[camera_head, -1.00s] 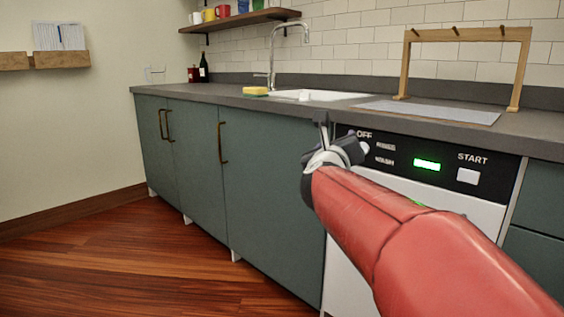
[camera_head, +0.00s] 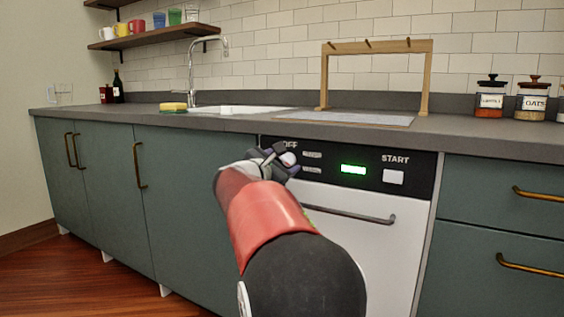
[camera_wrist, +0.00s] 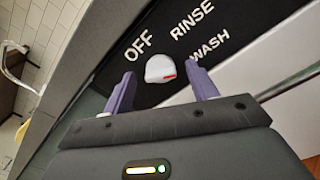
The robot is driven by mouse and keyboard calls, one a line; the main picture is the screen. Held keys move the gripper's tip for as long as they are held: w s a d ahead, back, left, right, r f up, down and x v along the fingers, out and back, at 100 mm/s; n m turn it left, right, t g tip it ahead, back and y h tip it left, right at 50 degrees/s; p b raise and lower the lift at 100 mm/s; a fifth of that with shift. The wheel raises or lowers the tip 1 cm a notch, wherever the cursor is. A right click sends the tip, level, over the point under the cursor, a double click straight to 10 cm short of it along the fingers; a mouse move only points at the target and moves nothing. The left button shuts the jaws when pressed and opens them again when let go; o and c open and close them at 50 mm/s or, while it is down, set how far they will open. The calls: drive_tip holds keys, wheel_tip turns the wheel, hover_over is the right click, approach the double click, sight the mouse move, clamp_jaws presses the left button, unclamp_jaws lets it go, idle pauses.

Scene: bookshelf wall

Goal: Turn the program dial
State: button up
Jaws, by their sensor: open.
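The program dial is a white knob with a red mark (camera_wrist: 160,68) on the dishwasher's black panel. The labels OFF, RINSE and WASH stand around it in the wrist view. The red mark sits on the dial's right side, on the side of WASH. My gripper (camera_wrist: 160,90) is open, with one purple finger on either side of the dial; I cannot tell whether they touch it. In the head view my gripper (camera_head: 275,157) is at the left end of the panel and partly hides the dial (camera_head: 288,159).
The dishwasher (camera_head: 385,240) has a green display (camera_head: 353,169), a START button (camera_head: 393,177) and a bar handle (camera_head: 350,214). The grey counter (camera_head: 450,137) overhangs above the panel. A wooden rack (camera_head: 425,75), a yellow sponge (camera_head: 173,107) and jars (camera_head: 490,97) stand on it.

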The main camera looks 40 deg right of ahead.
drive_tip(key=shift+w+d, duration=0.1)
drive_tip(key=shift+d, duration=0.05)
drive_tip(key=shift+c, duration=0.5)
drive_tip(key=c, duration=0.9)
